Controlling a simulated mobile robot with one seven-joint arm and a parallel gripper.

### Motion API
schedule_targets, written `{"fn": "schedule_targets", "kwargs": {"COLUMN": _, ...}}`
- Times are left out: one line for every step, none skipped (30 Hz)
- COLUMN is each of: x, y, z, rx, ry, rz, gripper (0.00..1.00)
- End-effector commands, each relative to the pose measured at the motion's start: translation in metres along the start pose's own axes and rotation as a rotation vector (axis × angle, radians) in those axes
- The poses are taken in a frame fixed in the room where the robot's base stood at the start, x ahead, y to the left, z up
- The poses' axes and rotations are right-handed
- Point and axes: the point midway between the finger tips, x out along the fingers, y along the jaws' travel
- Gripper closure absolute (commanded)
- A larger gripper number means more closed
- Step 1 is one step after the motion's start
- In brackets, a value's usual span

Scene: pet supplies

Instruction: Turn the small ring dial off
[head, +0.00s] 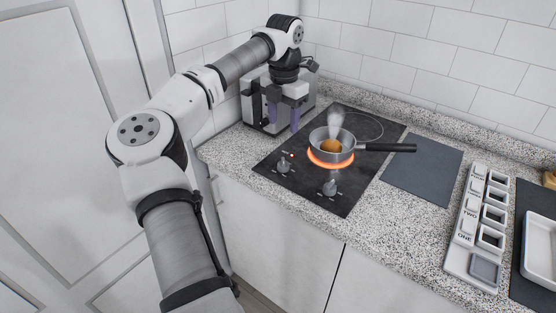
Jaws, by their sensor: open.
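A black cooktop (290,190) is set in the speckled counter, with two dials at its front. The left dial (284,164) has a small red light beside it; the right dial (329,188) shows no light that I can see. I cannot tell which dial is for the small ring. A ring (322,160) glows orange under a steel pan (325,148) holding a brown round item, with steam above. A larger unlit ring outline (380,128) lies behind it.
A grey metal appliance (254,108) stands behind my gripper at the left. The pan's black handle (390,147) sticks out right, toward a dark mat (423,170). A white labelled rack (460,240) and a white dish (540,250) stand farther right.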

Motion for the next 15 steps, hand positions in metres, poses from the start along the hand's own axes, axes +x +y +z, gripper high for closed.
{"fn": "schedule_targets", "kwargs": {"x": 0.004, "y": 0.001, "z": -0.001, "rx": -0.002, "ry": 0.006, "rz": 0.002, "gripper": 0.47}}
{"fn": "schedule_targets", "kwargs": {"x": 0.006, "y": 0.001, "z": -0.001, "rx": -0.002, "ry": 0.007, "rz": 0.002, "gripper": 0.47}}
{"fn": "schedule_targets", "kwargs": {"x": 0.011, "y": 0.001, "z": -0.001, "rx": -0.002, "ry": 0.006, "rz": 0.001, "gripper": 0.47}}
{"fn": "schedule_targets", "kwargs": {"x": 0.015, "y": 0.001, "z": -0.001, "rx": -0.001, "ry": 0.006, "rz": 0.000, "gripper": 0.47}}
{"fn": "schedule_targets", "kwargs": {"x": 0.020, "y": 0.000, "z": -0.001, "rx": 0.000, "ry": 0.005, "rz": -0.001, "gripper": 0.47}}
{"fn": "schedule_targets", "kwargs": {"x": 0.027, "y": 0.000, "z": -0.001, "rx": 0.000, "ry": 0.005, "rz": -0.002, "gripper": 0.47}}
{"fn": "schedule_targets", "kwargs": {"x": 0.033, "y": 0.000, "z": -0.001, "rx": 0.000, "ry": 0.005, "rz": -0.003, "gripper": 0.47}}
{"fn": "schedule_targets", "kwargs": {"x": 0.039, "y": 0.000, "z": -0.001, "rx": 0.000, "ry": 0.005, "rz": -0.003, "gripper": 0.47}}
{"fn": "schedule_targets", "kwargs": {"x": 0.048, "y": 0.000, "z": -0.001, "rx": 0.000, "ry": 0.005, "rz": -0.003, "gripper": 0.47}}
{"fn": "schedule_targets", "kwargs": {"x": 0.054, "y": -0.001, "z": -0.001, "rx": 0.001, "ry": 0.004, "rz": -0.005, "gripper": 0.47}}
{"fn": "schedule_targets", "kwargs": {"x": 0.061, "y": -0.001, "z": -0.001, "rx": 0.001, "ry": 0.003, "rz": -0.005, "gripper": 0.47}}
{"fn": "schedule_targets", "kwargs": {"x": 0.070, "y": -0.001, "z": -0.001, "rx": 0.001, "ry": 0.004, "rz": -0.004, "gripper": 0.47}}
{"fn": "schedule_targets", "kwargs": {"x": 0.076, "y": -0.001, "z": -0.001, "rx": 0.001, "ry": 0.003, "rz": -0.005, "gripper": 0.47}}
{"fn": "schedule_targets", "kwargs": {"x": 0.082, "y": -0.001, "z": -0.001, "rx": 0.001, "ry": 0.002, "rz": -0.005, "gripper": 0.47}}
{"fn": "schedule_targets", "kwargs": {"x": 0.090, "y": -0.001, "z": -0.001, "rx": 0.000, "ry": 0.003, "rz": -0.005, "gripper": 0.47}}
